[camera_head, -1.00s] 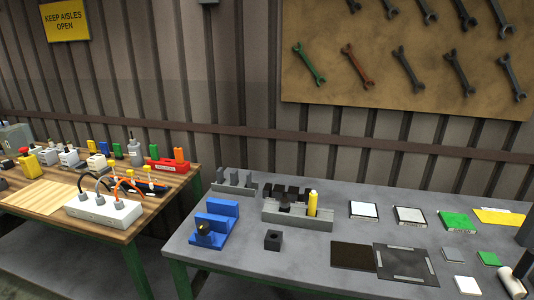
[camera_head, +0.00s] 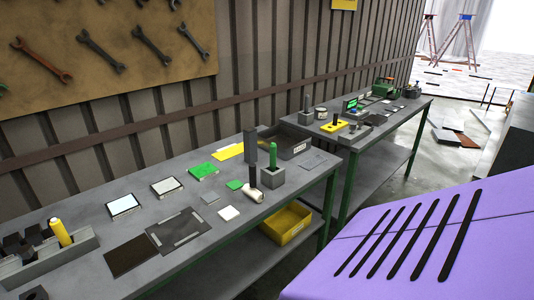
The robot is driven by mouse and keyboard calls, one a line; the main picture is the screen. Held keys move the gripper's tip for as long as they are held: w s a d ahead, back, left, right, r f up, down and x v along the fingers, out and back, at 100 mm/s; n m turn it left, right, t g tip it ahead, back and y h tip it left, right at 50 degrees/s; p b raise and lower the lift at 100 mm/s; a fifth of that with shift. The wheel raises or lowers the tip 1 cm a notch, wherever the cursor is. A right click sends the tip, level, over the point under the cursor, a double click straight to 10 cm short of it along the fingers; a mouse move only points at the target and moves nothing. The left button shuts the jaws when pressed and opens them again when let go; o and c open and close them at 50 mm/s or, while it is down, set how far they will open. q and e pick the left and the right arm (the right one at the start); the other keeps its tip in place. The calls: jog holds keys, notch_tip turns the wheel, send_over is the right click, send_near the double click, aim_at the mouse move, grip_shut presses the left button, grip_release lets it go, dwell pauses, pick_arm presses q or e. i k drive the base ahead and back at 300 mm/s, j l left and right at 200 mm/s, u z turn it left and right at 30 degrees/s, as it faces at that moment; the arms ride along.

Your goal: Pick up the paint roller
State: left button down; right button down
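The paint roller is the white cylinder (camera_head: 253,192) with a black handle (camera_head: 252,177) on the grey table (camera_head: 245,241), close to its front edge. It stands beside a grey block (camera_head: 273,177) that holds a green-handled tool (camera_head: 272,156). A dark upright post (camera_head: 249,146) rises just behind the roller. Neither of my grippers is in view.
Flat tiles, a green piece (camera_head: 203,171) and a yellow sheet (camera_head: 228,152) lie left of the roller. A grey bin (camera_head: 290,145) stands behind it, and a yellow bin (camera_head: 286,224) sits below. A purple slotted panel (camera_head: 420,235) fills the lower right; its owner is unclear.

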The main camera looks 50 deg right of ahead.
aim_at(250, 189)
jog(key=z, duration=1.6)
